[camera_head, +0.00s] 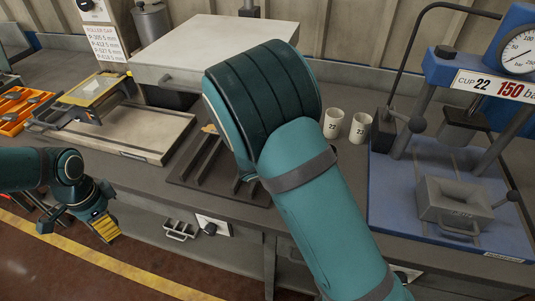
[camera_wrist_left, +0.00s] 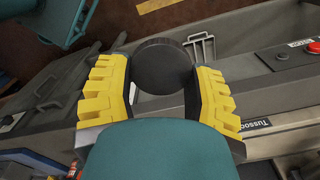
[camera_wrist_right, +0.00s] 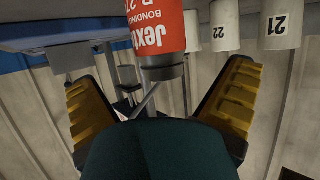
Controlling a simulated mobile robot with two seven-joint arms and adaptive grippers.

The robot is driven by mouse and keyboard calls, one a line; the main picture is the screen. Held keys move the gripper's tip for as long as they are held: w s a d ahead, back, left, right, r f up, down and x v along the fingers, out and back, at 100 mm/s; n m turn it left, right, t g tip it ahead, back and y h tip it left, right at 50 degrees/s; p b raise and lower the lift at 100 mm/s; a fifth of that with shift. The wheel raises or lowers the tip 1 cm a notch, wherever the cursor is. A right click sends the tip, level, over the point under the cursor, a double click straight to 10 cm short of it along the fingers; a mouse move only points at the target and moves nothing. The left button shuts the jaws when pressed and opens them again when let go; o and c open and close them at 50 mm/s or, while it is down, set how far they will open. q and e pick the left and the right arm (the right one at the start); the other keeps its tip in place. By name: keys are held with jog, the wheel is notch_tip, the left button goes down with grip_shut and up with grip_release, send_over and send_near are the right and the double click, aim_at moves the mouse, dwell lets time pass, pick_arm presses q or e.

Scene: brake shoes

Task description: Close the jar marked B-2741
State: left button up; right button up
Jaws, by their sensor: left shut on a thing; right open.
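My left gripper (camera_head: 104,226) hangs low at the left, in front of the bench. In the left wrist view its yellow fingers (camera_wrist_left: 158,68) are shut on a dark round lid (camera_wrist_left: 163,64). In the right wrist view a red jar (camera_wrist_right: 156,26) appears upside down, with a dark band at its picture-lower end. Its label is cut off, showing "Jext", "BONDING" and part of a code, so I cannot read the full mark. My right gripper (camera_wrist_right: 160,80) is open, its fingers apart on either side of the jar. My right arm hides this gripper and the jar in the head view.
White numbered cups (camera_head: 333,122) stand right of my right arm; cups also show in the right wrist view (camera_wrist_right: 281,25). A blue press (camera_head: 480,90) stands at the right. A slotted dark rack (camera_head: 205,165) and a pale tray (camera_head: 150,140) lie left of my right arm.

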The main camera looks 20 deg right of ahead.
pick_arm(q)
jog(key=shift+f+b, duration=0.3)
jog(key=shift+f, duration=0.05)
pick_arm(e)
jog(key=shift+x, duration=0.9)
jog(key=shift+w+d+f, duration=0.1)
jog(key=shift+d+f, duration=0.05)
jog(key=shift+d, duration=0.1)
jog(key=b+x, duration=0.2)
jog(key=x, duration=0.2)
jog(key=shift+f, duration=0.2)
jog(key=shift+w+d+f, duration=0.1)
jog(key=shift+d, duration=0.4)
pick_arm(q)
notch_tip(320, 180, down, 2)
jog(key=shift+f, duration=0.1)
pick_arm(e)
jog(key=c, duration=1.4)
